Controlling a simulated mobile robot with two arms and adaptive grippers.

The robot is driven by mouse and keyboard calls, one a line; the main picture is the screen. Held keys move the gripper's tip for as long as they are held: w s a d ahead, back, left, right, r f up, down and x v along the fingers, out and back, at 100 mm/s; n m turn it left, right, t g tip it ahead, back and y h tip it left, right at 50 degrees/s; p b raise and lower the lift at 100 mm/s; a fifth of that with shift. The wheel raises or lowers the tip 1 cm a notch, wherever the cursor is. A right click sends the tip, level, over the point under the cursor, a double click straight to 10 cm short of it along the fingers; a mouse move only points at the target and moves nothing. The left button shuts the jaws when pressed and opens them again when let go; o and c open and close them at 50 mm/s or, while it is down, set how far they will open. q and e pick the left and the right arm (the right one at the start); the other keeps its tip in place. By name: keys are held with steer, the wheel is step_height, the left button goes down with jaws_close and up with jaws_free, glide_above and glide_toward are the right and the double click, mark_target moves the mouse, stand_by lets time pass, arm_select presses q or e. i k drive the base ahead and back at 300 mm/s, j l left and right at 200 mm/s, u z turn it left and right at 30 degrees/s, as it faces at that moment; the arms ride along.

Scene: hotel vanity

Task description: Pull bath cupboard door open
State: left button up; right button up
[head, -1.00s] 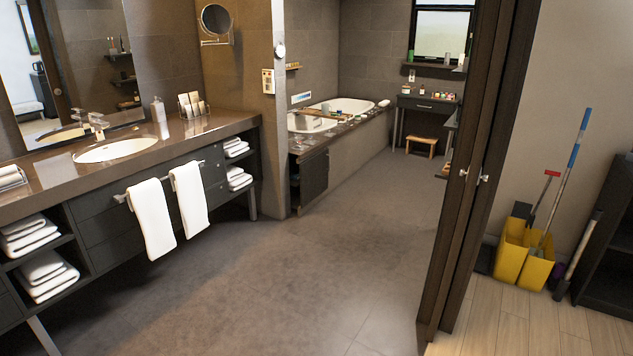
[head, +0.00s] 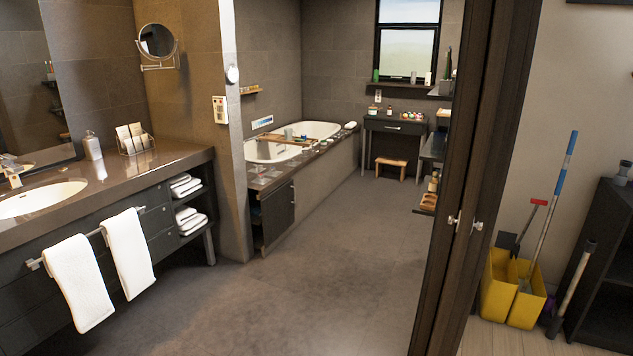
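The bath cupboard (head: 257,238) is built into the near end of the bath surround, right of the wall pillar. Its dark door (head: 279,212) stands upright below the bath ledge. A narrow strip left of the door looks like part of the inside, with small pale and reddish shapes. Neither of my grippers is in view.
The grey floor (head: 330,270) before the cupboard is clear. A vanity counter (head: 180,160) with hanging white towels (head: 130,250) runs along the left. A dark folded door (head: 465,200) stands at right, with yellow buckets (head: 512,290) beyond it. A small stool (head: 390,172) stands at the back.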

mark_target(278, 208)
steer(key=i+j+u, duration=0.15)
steer(key=i, duration=1.25)
steer(key=i+j+u, duration=0.15)
steer(key=i, duration=1.3)
steer(key=i+l+z, duration=0.15)
steer(key=i+z, duration=0.25)
steer(key=i, duration=0.6)
steer(key=i+j+z, duration=0.1)
steer(key=i+z, duration=0.3)
steer(key=i, duration=0.55)
